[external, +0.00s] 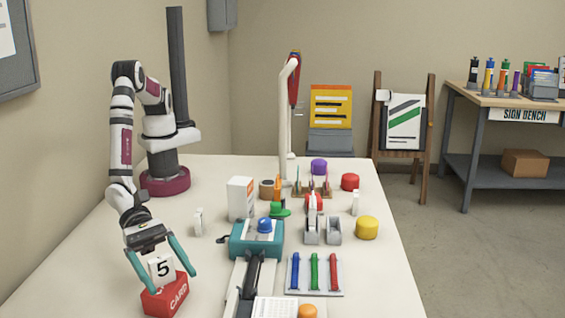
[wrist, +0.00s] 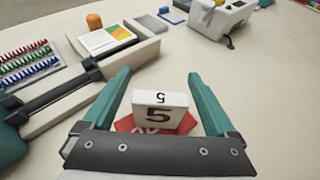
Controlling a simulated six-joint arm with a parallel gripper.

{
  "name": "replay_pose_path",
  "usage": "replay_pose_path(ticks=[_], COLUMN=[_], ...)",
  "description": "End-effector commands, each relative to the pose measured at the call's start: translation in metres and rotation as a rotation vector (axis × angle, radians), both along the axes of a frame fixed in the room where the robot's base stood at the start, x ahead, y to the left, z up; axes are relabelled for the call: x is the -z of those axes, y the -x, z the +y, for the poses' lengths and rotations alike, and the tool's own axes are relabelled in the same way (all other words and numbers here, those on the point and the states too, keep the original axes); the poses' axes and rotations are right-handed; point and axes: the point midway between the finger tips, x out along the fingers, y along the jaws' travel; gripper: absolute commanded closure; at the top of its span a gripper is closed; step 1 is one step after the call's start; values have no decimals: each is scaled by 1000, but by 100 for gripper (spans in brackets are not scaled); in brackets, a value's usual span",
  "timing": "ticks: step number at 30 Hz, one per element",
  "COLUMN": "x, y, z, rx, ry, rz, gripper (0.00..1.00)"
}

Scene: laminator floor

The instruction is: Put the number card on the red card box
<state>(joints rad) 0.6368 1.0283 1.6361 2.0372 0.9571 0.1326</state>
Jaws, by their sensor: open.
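The number card, a white block marked 5 (external: 162,268), stands upright on top of the red card box (external: 172,298) at the near left of the table. The red box carries white lettering. In the wrist view, the number card (wrist: 159,112) covers most of the red card box (wrist: 125,124), whose edges show beside it. My gripper (external: 160,272) is open, with its teal fingers on either side of the card. In the wrist view, gaps show between the card and both fingers. The exact contact under the card is hidden.
A teal laminator (external: 257,240) stands right of the box, with a long dark-and-white guide in front. The table left of the laminator is mostly clear.

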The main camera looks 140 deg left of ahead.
Motion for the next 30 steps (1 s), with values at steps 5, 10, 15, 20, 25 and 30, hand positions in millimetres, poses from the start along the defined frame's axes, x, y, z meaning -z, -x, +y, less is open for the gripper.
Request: replay_pose_path(ticks=[5,10,15,20,25,30], x=[-5,-20,-36,-46,-49,-83], y=[5,40,78,103,111,100], z=[-1,-2,-1,-1,0,55], rx=[1,4,4,1,0,-202], ry=[-1,0,1,2,0,74], rz=[0,0,0,0,-1,-24], gripper=[8,8,8,8,8,8])
